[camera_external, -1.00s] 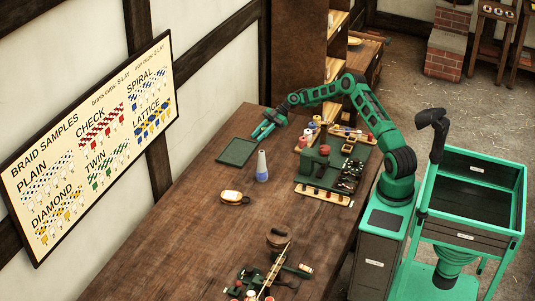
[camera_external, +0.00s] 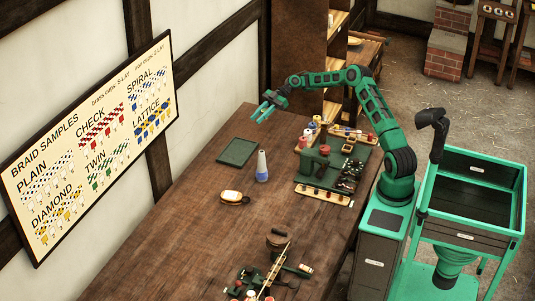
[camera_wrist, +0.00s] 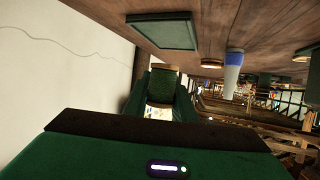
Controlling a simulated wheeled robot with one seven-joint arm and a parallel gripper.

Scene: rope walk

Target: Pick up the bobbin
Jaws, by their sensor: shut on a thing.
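My gripper (camera_external: 259,114) is raised above the far left part of the bench in the external view. In the wrist view its jaws (camera_wrist: 161,95) are shut on the bobbin (camera_wrist: 163,69). The bobbin shows a brown wooden end, and the rest of it is partly hidden between the dark green fingers. In the external view the bobbin is too small to make out in the jaws.
A dark green mat (camera_external: 237,152) lies on the wooden bench (camera_external: 180,215) below my gripper. A green tray (camera_external: 337,172) with several spools is to the right. The left wall is close.

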